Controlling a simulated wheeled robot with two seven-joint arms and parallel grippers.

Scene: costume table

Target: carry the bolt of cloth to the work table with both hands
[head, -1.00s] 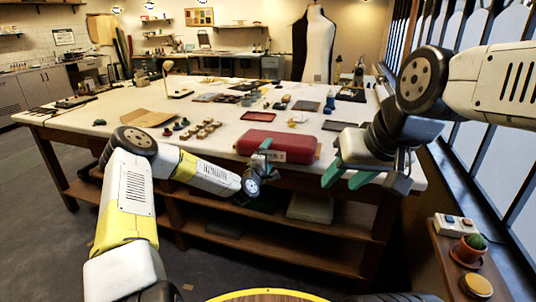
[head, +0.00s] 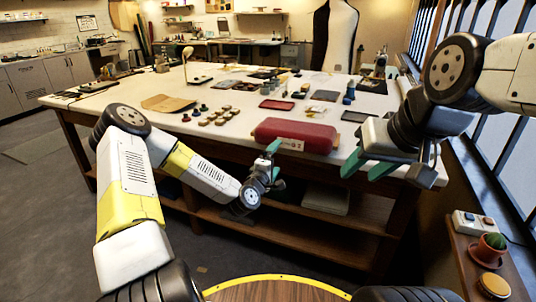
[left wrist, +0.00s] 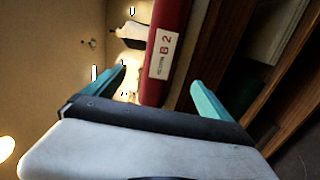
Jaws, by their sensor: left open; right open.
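The bolt of cloth, a dark red roll (head: 318,139) with a white label, lies on the white-topped work table (head: 225,140) near its front edge. My left gripper (head: 275,165) is open at the table's front edge, just before the left part of the roll. In the left wrist view the roll (left wrist: 172,25), with label "B 2", shows beyond and between the open fingers (left wrist: 158,80), apparently not gripped. My right gripper (head: 366,168) is open and empty, to the right of the roll's right end, near the table's front right corner.
A shelf with a cactus (head: 494,242) is at the right, below the window. A pale box (head: 326,199) sits under the table.

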